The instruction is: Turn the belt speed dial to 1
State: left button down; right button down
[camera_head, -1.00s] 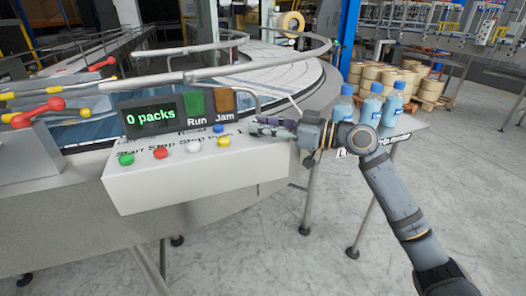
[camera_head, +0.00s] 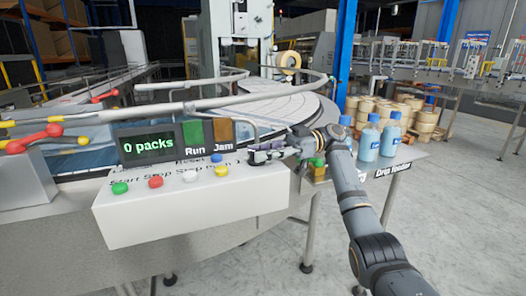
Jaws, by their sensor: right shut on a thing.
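The white control box (camera_head: 190,212) stands in front of the conveyor, with its labelled sloped top towards me. My right gripper (camera_head: 255,154) is at the right end of that top. Its fingers are shut on the belt speed dial, which they hide, so its pointer and setting cannot be read. My left gripper is not in view.
Green (camera_head: 120,188), red (camera_head: 155,182), white (camera_head: 190,176), yellow (camera_head: 221,170) and blue buttons sit left of my fingers. A display (camera_head: 148,146) reads "0 packs". Blue bottles (camera_head: 368,140) stand on a side shelf beside my wrist.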

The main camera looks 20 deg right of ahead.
jog(key=shift+f+n+g, duration=0.15)
jog(key=shift+n+g, duration=0.15)
jog(key=shift+g, duration=0.2)
jog(key=c, duration=1)
grip_release()
notch_tip(320, 180, up, 10)
jog(key=shift+r, duration=0.1)
